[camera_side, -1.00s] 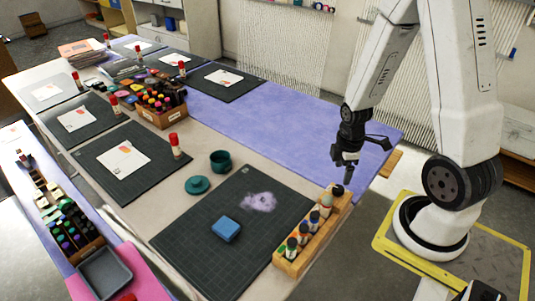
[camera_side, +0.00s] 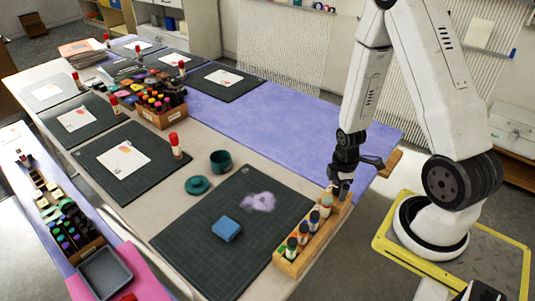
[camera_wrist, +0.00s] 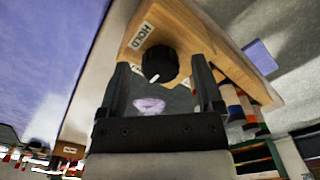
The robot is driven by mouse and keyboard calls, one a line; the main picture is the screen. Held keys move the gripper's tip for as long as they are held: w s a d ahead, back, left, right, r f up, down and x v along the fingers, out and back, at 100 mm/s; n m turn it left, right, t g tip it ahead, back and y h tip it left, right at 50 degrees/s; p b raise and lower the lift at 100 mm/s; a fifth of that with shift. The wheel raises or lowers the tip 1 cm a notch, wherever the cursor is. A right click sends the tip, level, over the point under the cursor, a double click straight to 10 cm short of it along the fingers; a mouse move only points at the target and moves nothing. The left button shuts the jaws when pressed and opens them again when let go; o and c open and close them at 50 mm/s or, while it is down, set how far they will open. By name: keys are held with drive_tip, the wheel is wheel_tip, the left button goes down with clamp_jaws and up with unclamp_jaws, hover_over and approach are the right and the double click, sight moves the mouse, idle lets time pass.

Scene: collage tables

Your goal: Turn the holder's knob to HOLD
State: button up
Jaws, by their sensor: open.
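The wooden holder (camera_side: 283,264) stands along the right edge of the dark mat with several bottles in it. Its black round knob (camera_wrist: 160,62) shows in the wrist view at the holder's end, with a white mark on its lower edge. A HOLD label (camera_wrist: 140,36) sits up and left of the knob, and the mark points away from it. My gripper (camera_side: 342,193) is over the holder's far end and hides the knob in the side view. In the wrist view my open fingers (camera_wrist: 160,68) appear on either side of the knob. I cannot tell whether they touch it.
A blue block (camera_side: 226,229) and a purple smudge (camera_side: 259,202) are on the dark cutting mat (camera_side: 195,250). The purple cloth (camera_side: 290,125) beyond is clear.

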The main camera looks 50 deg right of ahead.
drive_tip(key=shift+f, duration=0.1)
clamp_jaws()
idle(0.3)
drive_tip(key=shift+m, duration=0.4)
drive_tip(key=m, duration=0.8)
drive_tip(key=shift+m, duration=0.4)
drive_tip(key=m, duration=0.4)
drive_tip(key=shift+w+m, duration=0.1)
drive_tip(key=shift+m, duration=2.1)
